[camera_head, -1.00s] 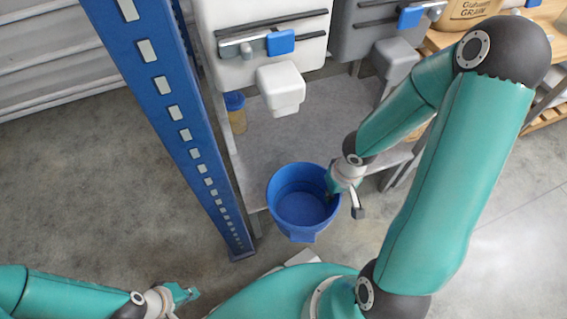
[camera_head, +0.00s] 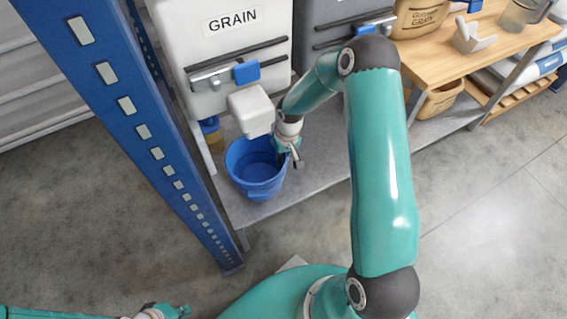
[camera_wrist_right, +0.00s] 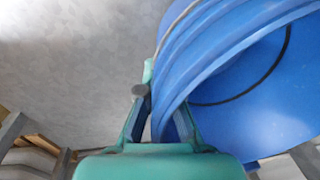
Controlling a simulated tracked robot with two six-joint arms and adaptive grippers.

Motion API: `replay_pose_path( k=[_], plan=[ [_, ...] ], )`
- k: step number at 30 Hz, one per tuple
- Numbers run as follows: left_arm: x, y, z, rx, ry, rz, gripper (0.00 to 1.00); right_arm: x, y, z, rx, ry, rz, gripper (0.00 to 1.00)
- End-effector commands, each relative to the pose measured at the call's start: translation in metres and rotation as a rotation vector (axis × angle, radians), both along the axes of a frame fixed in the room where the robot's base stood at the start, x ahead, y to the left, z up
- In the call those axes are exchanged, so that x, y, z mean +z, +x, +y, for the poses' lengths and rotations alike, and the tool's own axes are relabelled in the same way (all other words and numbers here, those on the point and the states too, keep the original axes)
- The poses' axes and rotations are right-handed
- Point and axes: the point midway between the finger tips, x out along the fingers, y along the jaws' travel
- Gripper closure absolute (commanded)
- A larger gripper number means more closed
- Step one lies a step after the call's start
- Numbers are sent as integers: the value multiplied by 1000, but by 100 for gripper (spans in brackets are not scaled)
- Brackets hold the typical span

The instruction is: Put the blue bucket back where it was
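The blue bucket (camera_head: 257,186) is upright under the spout of the white GRAIN hopper (camera_head: 222,45), over the front part of the grey lower shelf (camera_head: 318,172). I cannot tell whether its base touches the shelf. Its inside looks empty where it shows. My right gripper (camera_head: 284,156) is at the bucket's right rim. In the right wrist view, the fingers (camera_wrist_right: 160,118) stand on either side of the wall of the bucket (camera_wrist_right: 235,85) and pinch it. My left gripper (camera_head: 180,311) is at the bottom left edge, away from the bucket, mostly cut off.
A blue perforated post (camera_head: 140,130) stands left of the bucket. A blue-lidded container (camera_head: 212,135) is on the shelf behind it. The white spout (camera_head: 252,110) hangs close above the bucket. A grey hopper (camera_head: 330,25) and a wooden table (camera_head: 480,45) are to the right.

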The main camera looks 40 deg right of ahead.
Motion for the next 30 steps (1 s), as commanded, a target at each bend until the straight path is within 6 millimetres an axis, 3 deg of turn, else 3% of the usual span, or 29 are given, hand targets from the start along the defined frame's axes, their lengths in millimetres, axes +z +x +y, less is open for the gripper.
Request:
replay_pose_path(
  k=[5,16,21,30],
  plan=[
    [-10,0,0,0,0,0,100,-26,-1,0,0,1,2,100],
    [-12,0,0,0,0,0,100,-30,-1,0,0,0,0,100],
    [-11,0,0,0,0,0,100,-29,-1,0,0,0,1,70],
    [-11,0,0,0,0,0,100,-28,-1,0,-1,0,1,69]
  ],
)
